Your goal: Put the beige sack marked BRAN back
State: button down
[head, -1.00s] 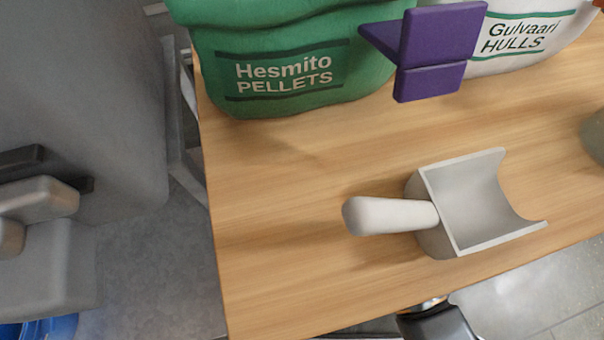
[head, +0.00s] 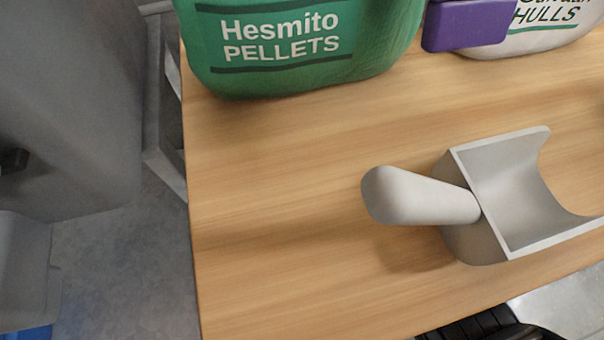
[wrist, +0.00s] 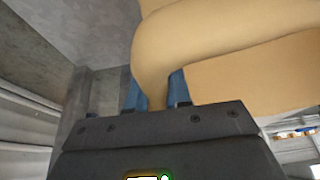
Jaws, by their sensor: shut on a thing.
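In the wrist view a beige sack (wrist: 230,35) fills the upper right, with its narrowed part between the blue fingers of my gripper (wrist: 155,92). My gripper is shut on it. No marking shows on the visible part of the sack, so I cannot read BRAN on it. The sack's far side and lower extent are out of frame. Neither the sack nor my gripper's fingers show in the head view.
A wooden table (head: 290,190) bears a green sack marked Hesmito PELLETS (head: 300,50), a white HULLS sack (head: 545,35), a purple object (head: 468,25) and a grey scoop (head: 500,205). The tabletop left of the scoop is clear. Grey floor (head: 120,260) lies left.

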jog(key=c, duration=1)
grip_release()
jog(key=shift+c, duration=0.2)
jog(key=p+v, duration=0.4)
jog(key=v, duration=0.3)
jog(key=shift+r, duration=0.35)
